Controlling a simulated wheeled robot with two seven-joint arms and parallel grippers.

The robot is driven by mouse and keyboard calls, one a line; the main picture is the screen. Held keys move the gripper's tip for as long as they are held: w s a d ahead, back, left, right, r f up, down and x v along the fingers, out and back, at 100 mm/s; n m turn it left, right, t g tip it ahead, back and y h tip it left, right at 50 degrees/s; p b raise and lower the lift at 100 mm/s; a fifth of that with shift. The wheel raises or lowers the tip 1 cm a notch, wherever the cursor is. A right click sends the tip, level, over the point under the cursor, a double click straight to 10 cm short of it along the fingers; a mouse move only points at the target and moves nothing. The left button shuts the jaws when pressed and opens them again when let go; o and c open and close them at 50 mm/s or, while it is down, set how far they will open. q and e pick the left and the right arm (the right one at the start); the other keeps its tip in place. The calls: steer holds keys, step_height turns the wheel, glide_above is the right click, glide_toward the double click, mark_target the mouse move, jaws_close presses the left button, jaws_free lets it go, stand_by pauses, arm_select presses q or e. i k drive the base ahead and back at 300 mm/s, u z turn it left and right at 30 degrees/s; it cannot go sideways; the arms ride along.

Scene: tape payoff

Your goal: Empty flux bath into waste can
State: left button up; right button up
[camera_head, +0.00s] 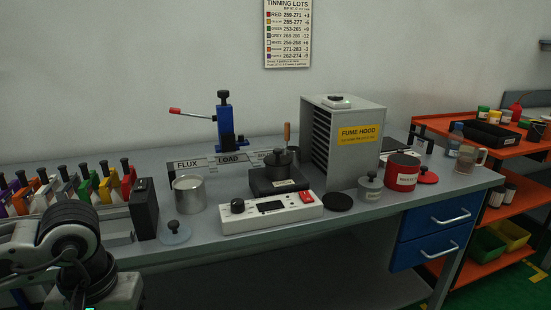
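An open silver metal can (188,195) stands on the grey bench in front of the board lettered FLUX and LOAD; it may be the flux bath, and its contents are hard to make out. A grey disc lid with a black knob (174,232) lies in front of it. A red can (401,172) with a white label too small to read stands right of the fume hood; it may be the waste can. It looks open, with a red lid (427,177) lying beside it. My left arm shows at the lower left, but its fingertips are out of frame. My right gripper is not in view.
A white control unit (271,212), a small dark pot on a black block (279,176) and the fume hood (345,145) stand between the two cans. A small grey lidded pot (370,187) stands left of the red can. Coloured-handled tools (85,190) line the left.

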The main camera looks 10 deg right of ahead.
mark_target(402, 170)
steer(key=z, duration=0.4)
steer(key=k, duration=0.95)
steer(key=z, duration=1.15)
steer(key=i, duration=1.9)
steer(key=u, duration=0.7)
